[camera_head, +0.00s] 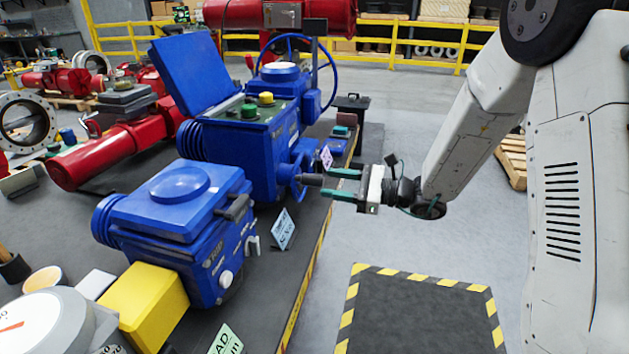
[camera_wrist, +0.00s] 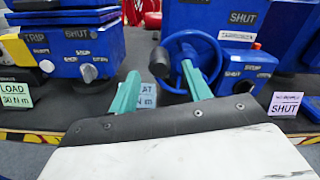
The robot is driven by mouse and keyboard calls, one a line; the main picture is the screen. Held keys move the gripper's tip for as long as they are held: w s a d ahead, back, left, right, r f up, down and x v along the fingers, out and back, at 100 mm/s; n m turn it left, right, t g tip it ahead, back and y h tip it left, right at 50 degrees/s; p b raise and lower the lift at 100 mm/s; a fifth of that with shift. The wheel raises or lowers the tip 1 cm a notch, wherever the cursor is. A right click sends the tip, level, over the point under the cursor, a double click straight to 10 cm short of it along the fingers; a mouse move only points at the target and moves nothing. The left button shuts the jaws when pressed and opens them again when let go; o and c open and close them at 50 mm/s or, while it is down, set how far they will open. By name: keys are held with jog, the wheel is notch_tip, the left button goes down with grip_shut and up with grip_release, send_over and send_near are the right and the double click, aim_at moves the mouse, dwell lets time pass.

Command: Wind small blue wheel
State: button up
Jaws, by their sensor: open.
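The small blue wheel (camera_head: 290,173) is on the side of the rear blue actuator (camera_head: 262,140), facing my gripper. It also shows in the wrist view (camera_wrist: 176,42). Its dark crank knob (camera_head: 312,180) sticks out toward me; in the wrist view the knob (camera_wrist: 159,62) appears between the fingertips. My gripper (camera_head: 328,182) has its two teal fingers apart, tips at or just short of the knob. The wrist view shows the open fingers (camera_wrist: 160,72), with the right one overlapping the wheel's lower part. I cannot tell if either finger touches the knob.
A large blue handwheel (camera_head: 312,62) stands upright behind. A nearer blue actuator (camera_head: 185,210) is on the dark bench, with a standing label (camera_head: 283,229) beside it. In the wrist view a SHUT label (camera_wrist: 285,104) stands right of the wheel. Open floor (camera_head: 400,240) lies beside the bench.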

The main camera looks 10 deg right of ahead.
aim_at(315, 180)
jog(key=x, duration=0.5)
jog(key=shift+a, duration=0.2)
grip_shut()
jog(key=shift+d, duration=0.1)
